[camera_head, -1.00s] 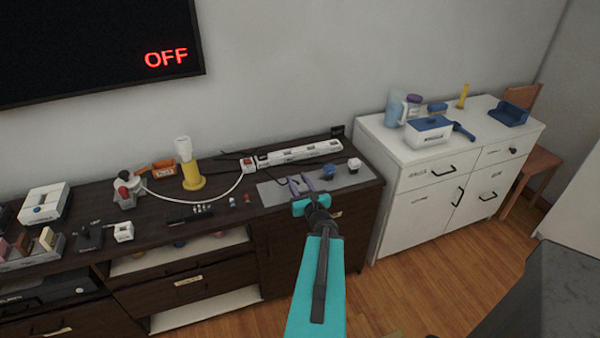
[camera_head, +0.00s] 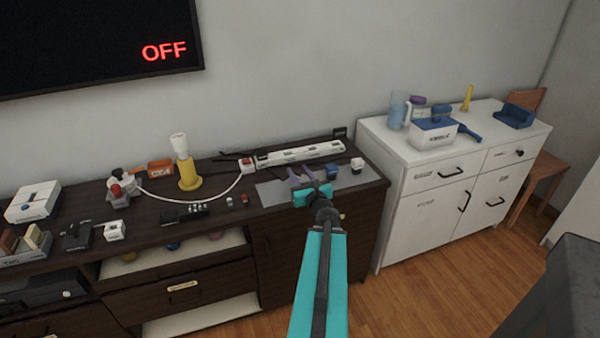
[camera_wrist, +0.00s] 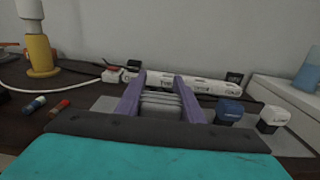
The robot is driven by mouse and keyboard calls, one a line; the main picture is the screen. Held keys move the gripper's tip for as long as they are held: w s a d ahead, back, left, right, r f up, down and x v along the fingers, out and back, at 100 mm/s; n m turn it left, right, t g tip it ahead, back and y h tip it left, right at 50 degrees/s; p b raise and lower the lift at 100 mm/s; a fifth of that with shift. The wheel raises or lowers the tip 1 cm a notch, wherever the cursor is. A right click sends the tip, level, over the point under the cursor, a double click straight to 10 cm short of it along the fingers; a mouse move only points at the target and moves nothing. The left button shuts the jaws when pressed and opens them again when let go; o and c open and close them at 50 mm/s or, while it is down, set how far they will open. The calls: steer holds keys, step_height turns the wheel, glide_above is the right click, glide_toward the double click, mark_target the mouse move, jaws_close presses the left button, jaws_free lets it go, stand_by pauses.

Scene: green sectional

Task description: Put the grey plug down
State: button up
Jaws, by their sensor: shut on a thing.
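My gripper (camera_head: 301,176), with purple fingers, reaches over the grey mat on top of the dark cabinet. In the wrist view its fingers (camera_wrist: 161,96) are shut on the grey plug (camera_wrist: 160,105), a ribbed pale grey block between them. The plug is mostly hidden in the head view. I cannot tell whether it touches the mat (camera_head: 272,195). The white power strip (camera_head: 300,152) lies just behind; it also shows in the wrist view (camera_wrist: 205,86).
A blue plug (camera_head: 332,171) and a white-and-black plug (camera_head: 357,166) stand right of my gripper. A yellow-based lamp (camera_head: 188,172) and a white cable are to the left. Small coloured pieces (camera_wrist: 36,103) lie left of the mat. The mat's left part is bare.

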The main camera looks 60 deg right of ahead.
steer(key=shift+w+d+f+b, duration=0.3)
steer(key=shift+w+d+b, duration=0.15)
steer(key=shift+b, duration=1.65)
steer(key=d+b, duration=0.1)
steer(key=b, duration=0.4)
steer(key=shift+w+d, duration=0.1)
steer(key=shift+w, duration=0.05)
steer(key=shift+w+d+f, duration=0.1)
steer(key=shift+w+d, duration=0.5)
steer(key=shift+d, duration=0.4)
steer(key=shift+w+d+r, duration=0.1)
steer(key=shift+w+d, duration=0.55)
steer(key=shift+d, duration=0.4)
steer(key=shift+w+d+f, duration=0.1)
steer(key=shift+w+d, duration=0.5)
steer(key=shift+d, duration=0.4)
steer(key=shift+d, duration=0.1)
steer(key=shift+w+d, duration=0.2)
steer(key=shift+d+f, duration=0.1)
steer(key=shift+f, duration=0.3)
steer(key=shift+f+b, duration=0.35)
steer(key=shift+f, duration=1.1)
steer(key=shift+f, duration=0.2)
